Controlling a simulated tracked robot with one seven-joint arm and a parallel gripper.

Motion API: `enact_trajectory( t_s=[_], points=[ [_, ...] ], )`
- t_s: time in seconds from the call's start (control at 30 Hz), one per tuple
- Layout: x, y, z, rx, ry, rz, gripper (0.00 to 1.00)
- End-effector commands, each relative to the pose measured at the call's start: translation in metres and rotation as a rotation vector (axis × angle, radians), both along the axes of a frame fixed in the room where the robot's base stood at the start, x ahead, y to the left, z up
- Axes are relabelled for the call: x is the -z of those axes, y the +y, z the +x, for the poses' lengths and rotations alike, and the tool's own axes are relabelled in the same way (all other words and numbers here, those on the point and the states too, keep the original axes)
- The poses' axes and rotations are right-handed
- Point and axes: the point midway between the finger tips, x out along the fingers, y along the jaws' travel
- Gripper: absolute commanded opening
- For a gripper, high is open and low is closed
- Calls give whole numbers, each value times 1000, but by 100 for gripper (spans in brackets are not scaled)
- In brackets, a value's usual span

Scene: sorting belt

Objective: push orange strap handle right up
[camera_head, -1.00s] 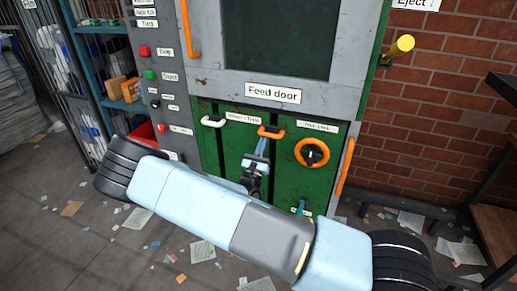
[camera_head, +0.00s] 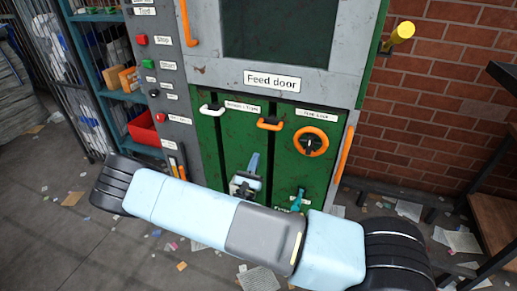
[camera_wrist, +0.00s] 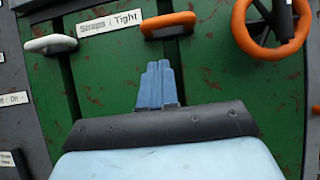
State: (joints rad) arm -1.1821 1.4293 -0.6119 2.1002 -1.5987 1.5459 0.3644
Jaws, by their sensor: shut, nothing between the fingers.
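The orange strap handle (camera_head: 270,124) sits at the top of a dark vertical slot in the green panel, right of the "Tight" label. It also shows in the wrist view (camera_wrist: 169,24), above the fingers. My gripper (camera_head: 253,162) is shut and empty, its blue fingers pointing up just below the orange handle. In the wrist view the fingertips (camera_wrist: 158,66) are close together, with a gap of green panel between them and the handle. A white handle (camera_head: 212,110) sits at the top of the slot to the left.
An orange wheel (camera_head: 310,141) is right of the orange handle, with a teal handle (camera_head: 297,199) below it. A long orange door handle (camera_head: 345,155) runs along the right edge. Buttons line the grey column at left.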

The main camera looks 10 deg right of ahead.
Motion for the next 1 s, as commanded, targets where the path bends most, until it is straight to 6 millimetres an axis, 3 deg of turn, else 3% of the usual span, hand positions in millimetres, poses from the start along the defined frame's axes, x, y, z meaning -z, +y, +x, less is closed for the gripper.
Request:
enact_trajectory(
  t_s=[0.3, 0.83, 1.0],
  points=[
    [15, 10, -21, 1, 0, -1, 0],
    [15, 11, -22, 3, -1, 1, 0],
    [3, 0, -22, 63, -9, 57, 0]
  ],
)
